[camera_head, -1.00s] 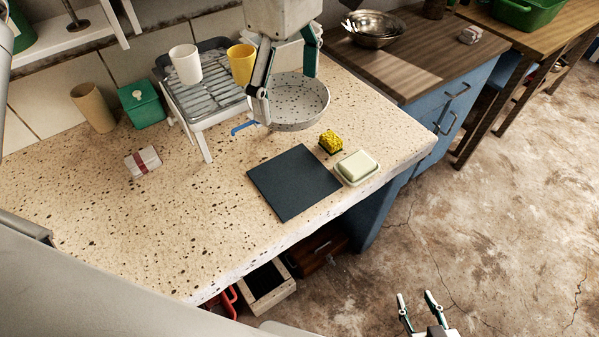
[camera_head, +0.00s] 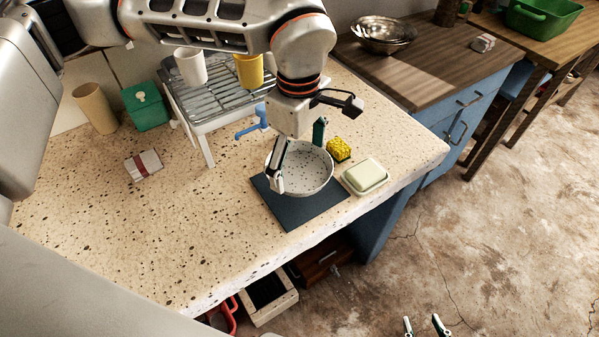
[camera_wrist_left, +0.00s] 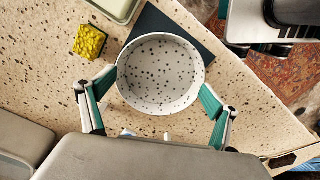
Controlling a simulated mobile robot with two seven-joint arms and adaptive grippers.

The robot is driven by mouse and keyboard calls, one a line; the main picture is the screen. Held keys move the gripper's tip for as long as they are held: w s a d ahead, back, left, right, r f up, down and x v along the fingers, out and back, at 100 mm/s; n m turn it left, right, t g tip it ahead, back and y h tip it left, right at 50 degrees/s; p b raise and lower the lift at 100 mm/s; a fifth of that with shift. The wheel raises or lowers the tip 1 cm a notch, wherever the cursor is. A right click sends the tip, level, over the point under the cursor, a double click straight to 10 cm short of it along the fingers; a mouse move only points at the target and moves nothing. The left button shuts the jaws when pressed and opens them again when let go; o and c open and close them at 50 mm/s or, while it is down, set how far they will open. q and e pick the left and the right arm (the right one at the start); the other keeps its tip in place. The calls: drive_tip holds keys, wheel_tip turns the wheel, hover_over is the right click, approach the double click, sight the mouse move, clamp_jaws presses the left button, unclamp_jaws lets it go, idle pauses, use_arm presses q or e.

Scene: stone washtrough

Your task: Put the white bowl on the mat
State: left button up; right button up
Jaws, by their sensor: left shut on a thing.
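The white speckled bowl (camera_head: 304,176) is upright between the fingers of my left gripper (camera_head: 298,158), which is shut on it. The bowl is over the back part of the dark square mat (camera_head: 305,213); I cannot tell whether it touches the mat. In the left wrist view the bowl (camera_wrist_left: 161,76) sits between the fingertips (camera_wrist_left: 160,88), with the mat (camera_wrist_left: 152,24) showing beyond its rim. My right gripper (camera_head: 424,323) is at the bottom edge of the head view, over the floor, fingers apart and empty.
A yellow sponge (camera_head: 339,150) and a pale green butter dish (camera_head: 365,176) stand close to the mat's right. A blue tap (camera_head: 252,124) and a dish rack (camera_head: 208,118) with cups are behind. The counter left of the mat is mostly clear.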

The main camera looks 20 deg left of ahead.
sight(299, 172)
use_arm(q)
wheel_tip(299, 172, down, 4)
drive_tip(key=shift+f+b, duration=0.1)
drive_tip(key=shift+b, duration=0.2)
drive_tip(key=shift+f, duration=0.1)
drive_tip(key=shift+f, duration=0.1)
drive_tip(key=o, duration=1)
drive_tip(key=shift+o, duration=0.2)
